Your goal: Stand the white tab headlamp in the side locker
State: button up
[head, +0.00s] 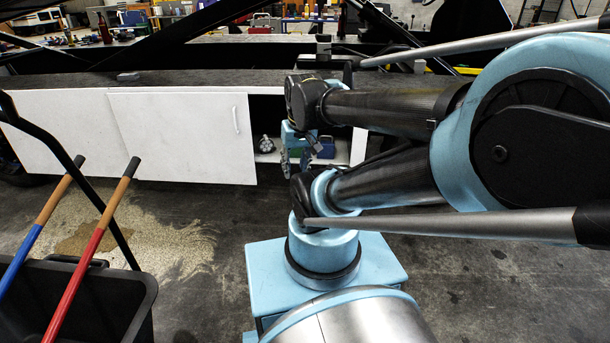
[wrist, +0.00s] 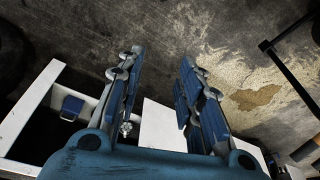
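The side locker (head: 350,152) is the open bay in the long white cabinet. A small white and dark item, which looks like the headlamp (head: 265,144), is upright in the locker by the door's edge. It also shows small in the wrist view (wrist: 125,128), partly hidden by a finger. My gripper (head: 296,163) points down at the locker's front, to the right of this item. The white tab itself is too small to make out.
A blue box (head: 327,147) is in the locker to the right of my gripper; it also shows in the wrist view (wrist: 72,105). A white sliding door (head: 180,137) covers the bay to the left. A black bin (head: 95,305) with long handles stands front left. Bare floor lies between.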

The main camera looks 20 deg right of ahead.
jog(key=shift+m+g, duration=0.3)
jog(key=s, duration=0.1)
jog(key=s+d+f, duration=0.1)
jog(key=s+d, duration=0.1)
jog(key=shift+s+d+f, duration=0.15)
jog(key=shift+d+f, duration=0.05)
jog(key=shift+f, duration=0.15)
jog(key=shift+w+f, duration=0.2)
jog(key=shift+w, duration=0.45)
